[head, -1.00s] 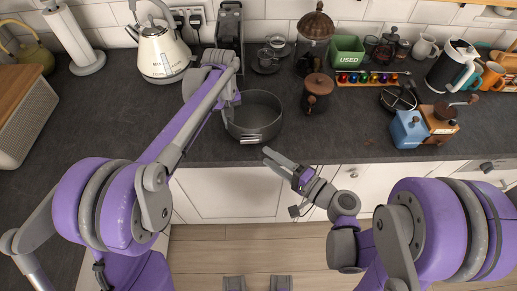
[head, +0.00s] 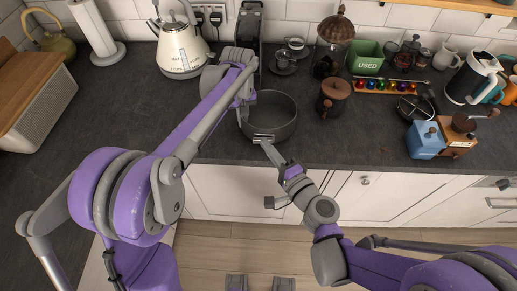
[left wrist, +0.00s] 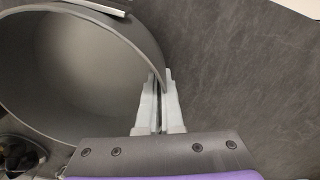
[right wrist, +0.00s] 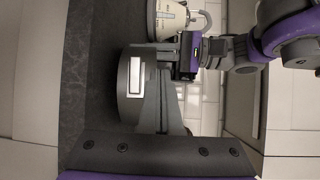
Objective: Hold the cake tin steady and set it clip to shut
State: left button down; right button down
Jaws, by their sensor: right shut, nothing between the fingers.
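The dark grey round cake tin (head: 290,128) stands on the worktop near its front edge. Its pale metal clip (head: 263,138) is on the wall facing me; in the right wrist view the clip (right wrist: 135,76) looks like an upright rectangular plate. I cannot tell whether it is fastened. My left gripper (head: 244,115) is at the tin's left rim; in the left wrist view its fingers (left wrist: 160,88) are closed either side of the tin wall. My right gripper (head: 267,146) is shut and empty, its tips just in front of the clip. Contact with the clip is unclear.
A cream kettle (head: 182,48) stands behind the left arm. A brown-lidded jar (head: 333,97) is right of the tin, and a blue-and-wood grinder (head: 428,138) is farther right. The worktop between the tin and the grinder is mostly clear.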

jog(key=s+a+r+m+h, duration=0.1)
jog(key=s+a+m+h, duration=0.3)
jog(key=s+h, duration=0.6)
jog(key=m, duration=0.1)
send_near(256, 142)
jog(key=x, duration=0.5)
jog(key=shift+w+d+f+g+y, duration=0.1)
jog(key=shift+w+f+g+y, duration=0.1)
jog(key=shift+w, duration=0.15)
jog(key=shift+w+d+f+g+y, duration=0.1)
jog(key=shift+w+y, duration=0.1)
jog(key=shift+w, duration=0.15)
